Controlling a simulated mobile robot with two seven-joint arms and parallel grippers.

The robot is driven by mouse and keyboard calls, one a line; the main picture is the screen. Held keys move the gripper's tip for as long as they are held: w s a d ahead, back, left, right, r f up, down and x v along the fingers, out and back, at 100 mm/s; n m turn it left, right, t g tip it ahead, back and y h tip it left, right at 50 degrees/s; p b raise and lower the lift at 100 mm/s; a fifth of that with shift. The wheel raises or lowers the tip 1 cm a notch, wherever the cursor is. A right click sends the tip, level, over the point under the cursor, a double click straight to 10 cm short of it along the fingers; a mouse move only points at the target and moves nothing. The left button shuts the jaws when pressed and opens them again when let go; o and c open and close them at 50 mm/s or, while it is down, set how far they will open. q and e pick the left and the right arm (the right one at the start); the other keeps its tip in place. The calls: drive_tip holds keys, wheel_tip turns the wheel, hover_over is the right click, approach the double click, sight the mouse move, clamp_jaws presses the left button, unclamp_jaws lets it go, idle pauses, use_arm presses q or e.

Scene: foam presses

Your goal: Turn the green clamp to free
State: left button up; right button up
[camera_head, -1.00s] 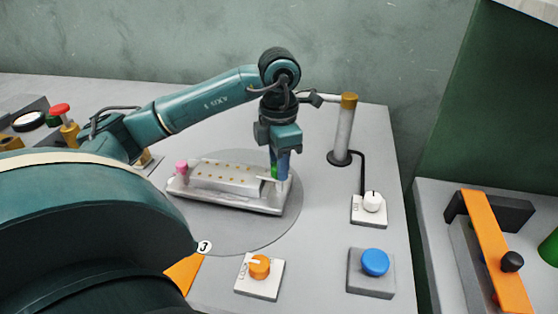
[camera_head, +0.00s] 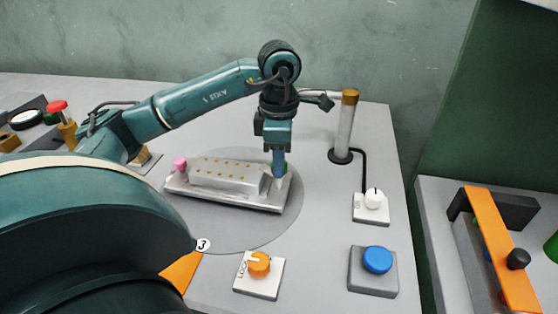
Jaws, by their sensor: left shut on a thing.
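The green clamp (camera_head: 285,167) stands at the right end of a silver mould (camera_head: 228,175); only a little green shows behind my fingers. My left gripper (camera_head: 279,172) comes down on it from above and is shut on it. The mould has several small gold dots on top and a pink clamp (camera_head: 180,164) at its left end. It sits on a round grey plate (camera_head: 250,232). My right gripper is not in view.
An orange knob (camera_head: 259,264), a blue button (camera_head: 377,260) and a white knob (camera_head: 373,198) are on the table's right part. A grey post with a gold top (camera_head: 346,120) stands behind. Another bench with an orange bar (camera_head: 492,245) is at the right.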

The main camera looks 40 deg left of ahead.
use_arm(q)
drive_tip(key=m+b, duration=0.1)
drive_tip(key=m, duration=0.3)
drive_tip(key=shift+m, duration=0.3)
drive_tip(key=m+b, duration=0.1)
drive_tip(key=m, duration=0.3)
drive_tip(key=shift+b, duration=0.3)
drive_tip(key=m, duration=0.2)
drive_tip(key=shift+m, duration=0.3)
drive_tip(key=shift+m+b, duration=0.4)
drive_tip(key=shift+m, duration=0.3)
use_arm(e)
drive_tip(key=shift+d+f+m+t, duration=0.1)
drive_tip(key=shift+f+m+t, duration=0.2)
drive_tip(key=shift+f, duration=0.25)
use_arm(q)
drive_tip(key=shift+m, duration=0.3)
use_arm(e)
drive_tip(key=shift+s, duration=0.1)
use_arm(q)
drive_tip(key=o, duration=1)
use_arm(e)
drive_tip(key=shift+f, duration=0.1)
